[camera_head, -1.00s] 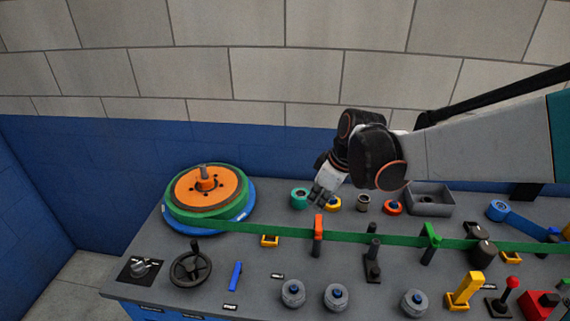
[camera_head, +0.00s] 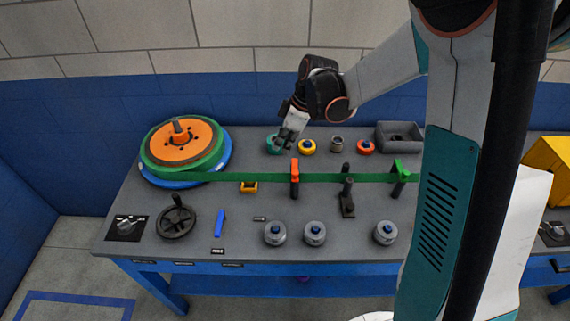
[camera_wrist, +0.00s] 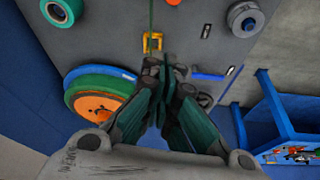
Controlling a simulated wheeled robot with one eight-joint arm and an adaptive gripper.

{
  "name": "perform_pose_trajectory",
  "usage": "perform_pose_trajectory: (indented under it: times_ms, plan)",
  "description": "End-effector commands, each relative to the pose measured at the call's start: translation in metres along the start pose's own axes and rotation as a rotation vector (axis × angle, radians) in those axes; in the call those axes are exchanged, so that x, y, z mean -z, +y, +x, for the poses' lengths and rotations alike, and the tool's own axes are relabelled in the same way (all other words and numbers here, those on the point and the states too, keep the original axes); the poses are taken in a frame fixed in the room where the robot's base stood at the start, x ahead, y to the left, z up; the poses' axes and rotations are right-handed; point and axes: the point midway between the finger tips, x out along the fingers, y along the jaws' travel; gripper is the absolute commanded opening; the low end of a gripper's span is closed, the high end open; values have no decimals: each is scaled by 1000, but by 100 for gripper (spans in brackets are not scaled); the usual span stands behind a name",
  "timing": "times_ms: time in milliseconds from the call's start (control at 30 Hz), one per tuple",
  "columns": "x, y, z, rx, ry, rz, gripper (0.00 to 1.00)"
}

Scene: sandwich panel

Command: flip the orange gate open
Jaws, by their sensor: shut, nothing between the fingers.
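The orange gate (camera_head: 295,177) stands upright on the grey bench, around or against the green band (camera_head: 335,178) that runs from the reel (camera_head: 181,147) to the right. My gripper (camera_head: 283,142) is shut and empty. In the head view it shows behind and slightly left of the gate, above the bench and partly covering the teal ring (camera_head: 270,148). In the wrist view the closed fingertips (camera_wrist: 163,66) point towards a small yellow bracket (camera_wrist: 152,43) by the band. A small orange piece (camera_wrist: 172,2) shows at that view's top edge; I cannot tell whether it is the gate.
A black post (camera_head: 347,195) and a green gate (camera_head: 398,175) stand along the band to the right. Several grey knobs (camera_head: 315,233), a blue handle (camera_head: 219,222) and a handwheel (camera_head: 176,218) are at the front. A grey bin (camera_head: 399,136) is at the back.

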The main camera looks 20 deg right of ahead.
Motion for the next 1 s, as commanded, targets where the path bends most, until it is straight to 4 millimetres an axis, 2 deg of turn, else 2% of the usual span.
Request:
perform_pose_trajectory:
  times_ms: [167, 667, 700, 800, 1000]
  plan:
    - [0, 0, 12, 0, 0, 0, 0]
    - [0, 0, 106, 0, 0, -1, 0]
    - [-10, 1, 98, -2, 0, 5, 0]
    - [-23, 0, 93, -2, 0, 4, 0]
    - [-36, 0, 88, 0, 0, 1, 0]
